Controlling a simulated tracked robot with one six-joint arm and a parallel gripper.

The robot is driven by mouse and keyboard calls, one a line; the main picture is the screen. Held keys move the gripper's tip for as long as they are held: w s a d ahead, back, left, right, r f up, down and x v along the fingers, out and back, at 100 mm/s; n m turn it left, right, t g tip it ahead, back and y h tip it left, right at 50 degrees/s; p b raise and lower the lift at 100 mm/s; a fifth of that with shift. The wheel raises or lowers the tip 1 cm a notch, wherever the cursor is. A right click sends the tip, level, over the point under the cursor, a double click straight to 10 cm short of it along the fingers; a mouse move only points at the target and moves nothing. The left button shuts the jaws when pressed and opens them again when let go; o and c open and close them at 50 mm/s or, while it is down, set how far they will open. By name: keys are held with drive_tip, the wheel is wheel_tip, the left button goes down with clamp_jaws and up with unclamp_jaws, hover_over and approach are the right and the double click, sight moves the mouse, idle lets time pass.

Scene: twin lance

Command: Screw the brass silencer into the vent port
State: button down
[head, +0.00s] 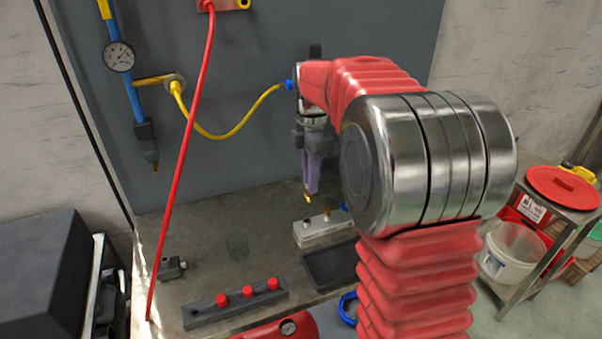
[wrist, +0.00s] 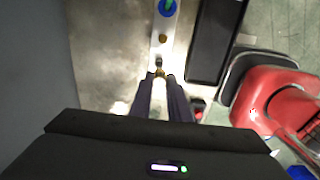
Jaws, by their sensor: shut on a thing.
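My gripper (head: 309,190) points down over the bench, its purple-grey fingers shut on the small brass silencer (head: 308,198). The silencer sticks out below the fingertips. In the wrist view the silencer (wrist: 161,73) sits between the tips of my gripper (wrist: 161,82). A pale metal block (head: 318,236) lies on the bench below it. In the wrist view the block (wrist: 154,50) carries a blue fitting (wrist: 167,7), a brass fitting (wrist: 163,38) and a small dark part (wrist: 158,62) just beyond the silencer. In the head view the silencer appears above the block; I cannot identify the vent port surely.
A dark rack with red knobs (head: 235,303) and a small grey fitting (head: 171,268) stand on the bench to the left. A red hose (head: 184,150) crosses the left side. A red tank (head: 280,328) is at the front.

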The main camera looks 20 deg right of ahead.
sight(309, 201)
drive_tip(key=shift+w+a, duration=0.1)
drive_tip(key=shift+a, duration=0.2)
drive_tip(key=shift+d, duration=0.1)
drive_tip(key=shift+f, duration=2.8)
drive_tip(key=shift+f, duration=1.2)
drive_tip(key=c, duration=1.6)
unclamp_jaws()
drive_tip(key=shift+r, duration=0.1)
wheel_tip(309, 201, up, 14)
drive_tip(key=shift+f, duration=0.25)
drive_tip(key=shift+c, duration=0.3)
